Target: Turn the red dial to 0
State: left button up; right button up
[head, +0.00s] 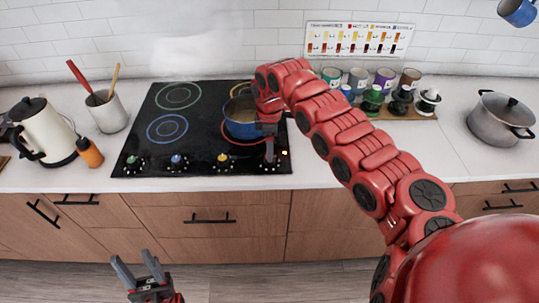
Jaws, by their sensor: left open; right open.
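The black cooktop (141,130) has a row of dials along its front edge. The red dial (269,166) is the rightmost one and is mostly hidden by my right gripper, so its pointer cannot be read. A small orange light (285,153) glows just right of it. My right gripper (269,158) points down, open, with its fingertips at the red dial; whether they touch it cannot be told. My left gripper (138,268) is open and empty, low in front of the cabinets.
A blue pot (240,126) stands on the red-ringed burner, close behind my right gripper. Green (134,161), blue (178,161) and yellow (223,160) dials lie to the left. A kettle (43,130), utensil cup (107,113) and orange bottle (89,153) stand left; a grey pot (500,122) stands far right.

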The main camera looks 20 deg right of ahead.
notch_tip(320, 180, up, 14)
jog(key=b, duration=0.2)
jog(key=shift+f+b, duration=0.25)
jog(key=shift+b, duration=0.05)
